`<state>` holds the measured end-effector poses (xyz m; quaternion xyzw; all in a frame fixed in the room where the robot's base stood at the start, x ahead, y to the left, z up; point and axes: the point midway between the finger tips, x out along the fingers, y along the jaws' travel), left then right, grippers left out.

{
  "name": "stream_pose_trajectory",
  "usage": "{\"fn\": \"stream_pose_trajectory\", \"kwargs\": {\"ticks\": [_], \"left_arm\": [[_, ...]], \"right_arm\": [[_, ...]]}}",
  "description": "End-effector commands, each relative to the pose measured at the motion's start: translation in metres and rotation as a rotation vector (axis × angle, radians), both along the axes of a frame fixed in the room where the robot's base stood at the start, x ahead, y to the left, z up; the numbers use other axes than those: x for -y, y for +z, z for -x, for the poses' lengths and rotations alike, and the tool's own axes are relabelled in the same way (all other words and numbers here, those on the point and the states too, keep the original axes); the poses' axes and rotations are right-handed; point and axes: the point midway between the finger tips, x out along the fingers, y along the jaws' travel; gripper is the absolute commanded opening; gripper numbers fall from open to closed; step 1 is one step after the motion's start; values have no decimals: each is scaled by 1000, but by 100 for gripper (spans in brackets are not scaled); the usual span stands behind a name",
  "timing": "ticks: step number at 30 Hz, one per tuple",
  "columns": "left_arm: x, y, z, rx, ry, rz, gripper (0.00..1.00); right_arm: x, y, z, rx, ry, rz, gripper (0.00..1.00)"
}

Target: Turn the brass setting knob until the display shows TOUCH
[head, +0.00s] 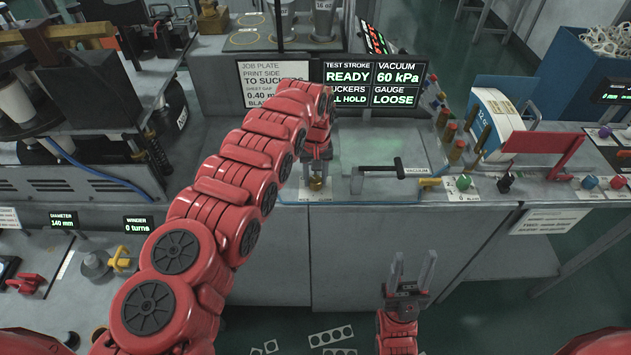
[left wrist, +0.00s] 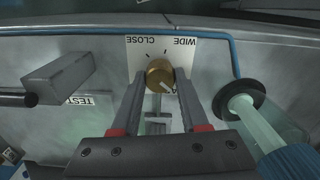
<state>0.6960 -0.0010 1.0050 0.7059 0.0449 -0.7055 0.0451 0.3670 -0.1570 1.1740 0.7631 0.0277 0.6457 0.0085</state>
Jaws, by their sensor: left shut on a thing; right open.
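The brass setting knob (left wrist: 159,72) is in the left wrist view, in front of a white plate (left wrist: 188,46) marked CLOSE and WIDE, seen upside down. My left gripper (left wrist: 160,79) is shut on the knob, with one finger on each side of it. In the head view the knob (head: 316,184) shows small below the left gripper (head: 317,172) at the bench's front edge. The display (head: 372,84) reads READY, 60 kPa and GAUGE LOOSE; its lower left panel is partly covered by my left arm. My right gripper (head: 413,268) is open and empty, low in front of the bench.
A black vacuum handle (head: 395,168) sits right of the knob. A grey block labelled TEST (left wrist: 62,76) and a clear rod with a dark round end (left wrist: 242,95) flank the left gripper. A white cup box (head: 492,118) stands on the right.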

Motion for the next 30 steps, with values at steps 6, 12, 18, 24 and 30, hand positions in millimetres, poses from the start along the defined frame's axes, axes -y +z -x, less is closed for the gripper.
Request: {"fn": "stream_pose_trajectory", "kwargs": {"ticks": [6, 12, 18, 24, 30], "left_arm": [[-1, -2, -1, 2, -130, -2, 0], [-1, -1, 0, 1, -200, 0, 0], [0, 0, 0, 1, -229, 0, 0], [0, 0, 0, 1, -232, 0, 0], [0, 0, 0, 1, -231, 0, 51]], "right_arm": [[0, -18, 0, 0, 0, 0, 50], [0, -25, 0, 0, 0, 0, 50], [0, -27, 0, 0, 0, 0, 50], [0, -27, 0, 0, 0, 0, 50], [0, -26, 0, 0, 0, 0, 50]]}}
